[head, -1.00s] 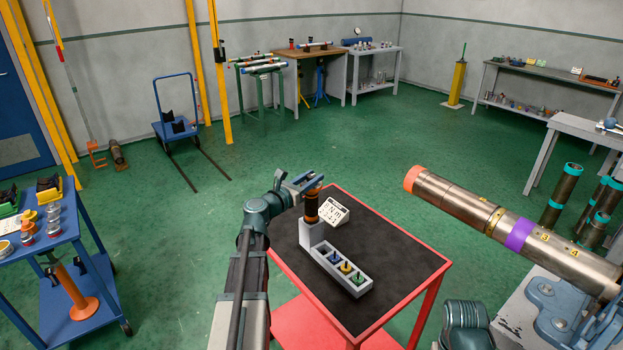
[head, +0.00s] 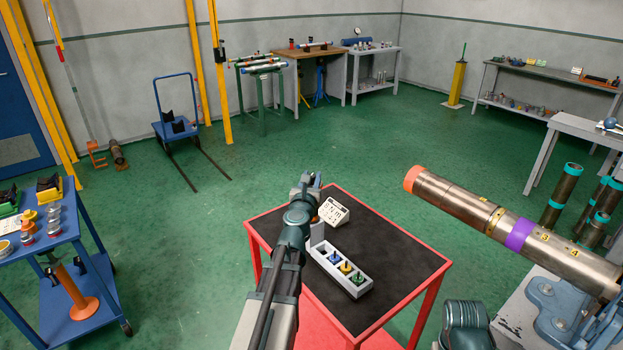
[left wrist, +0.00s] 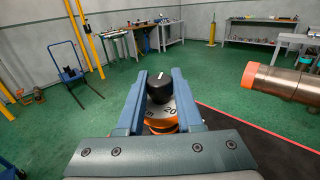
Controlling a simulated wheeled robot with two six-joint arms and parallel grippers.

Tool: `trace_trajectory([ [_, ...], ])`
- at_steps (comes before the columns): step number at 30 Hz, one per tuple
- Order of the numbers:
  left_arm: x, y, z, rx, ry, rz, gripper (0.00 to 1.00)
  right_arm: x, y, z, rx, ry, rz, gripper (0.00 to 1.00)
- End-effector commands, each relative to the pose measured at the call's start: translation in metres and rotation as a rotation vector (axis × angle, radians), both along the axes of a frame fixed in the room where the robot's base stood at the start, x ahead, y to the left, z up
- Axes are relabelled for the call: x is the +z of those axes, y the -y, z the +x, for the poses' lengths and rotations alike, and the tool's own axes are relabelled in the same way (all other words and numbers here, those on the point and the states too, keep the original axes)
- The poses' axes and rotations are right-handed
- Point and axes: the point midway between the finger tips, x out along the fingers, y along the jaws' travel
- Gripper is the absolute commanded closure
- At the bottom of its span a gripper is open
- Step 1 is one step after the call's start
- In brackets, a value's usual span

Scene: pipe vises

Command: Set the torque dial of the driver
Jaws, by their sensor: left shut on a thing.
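My left gripper (head: 314,181) is over the far left part of the red-framed table (head: 405,262). In the head view it covers the driver. In the left wrist view the driver (left wrist: 163,126) shows from above between the fingers, with an orange body and a pale ring. The ring bears black figures; "20" is readable, and another is partly cut off. A black torque dial (left wrist: 160,86) stands between the fingertips (left wrist: 159,76), which are shut on it. The grey holder (head: 317,236) shows beside the gripper.
A white card (head: 333,211) stands behind the holder. The grey tray (head: 361,291) holds blue, yellow and green pieces. The table's right side is bare. A large steel pipe (head: 455,198) with an orange end reaches in from the right. A blue cart (head: 95,240) stands at left.

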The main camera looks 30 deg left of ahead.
Motion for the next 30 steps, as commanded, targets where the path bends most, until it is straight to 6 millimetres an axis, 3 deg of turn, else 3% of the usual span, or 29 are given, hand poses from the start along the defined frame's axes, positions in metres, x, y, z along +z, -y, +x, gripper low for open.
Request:
trace_trajectory([
  [14,0.0,0.0018,0.0018,0.162,0.0,0.001,1.0,-0.0001,0.0,0.0,0.0,0.0,0.0,0.5],
  [30,0.0001,0.0009,0.003,0.543,0.001,0.001,1.0,-0.0002,0.0,0.0,0.0,0.0,0.0,0.5],
])
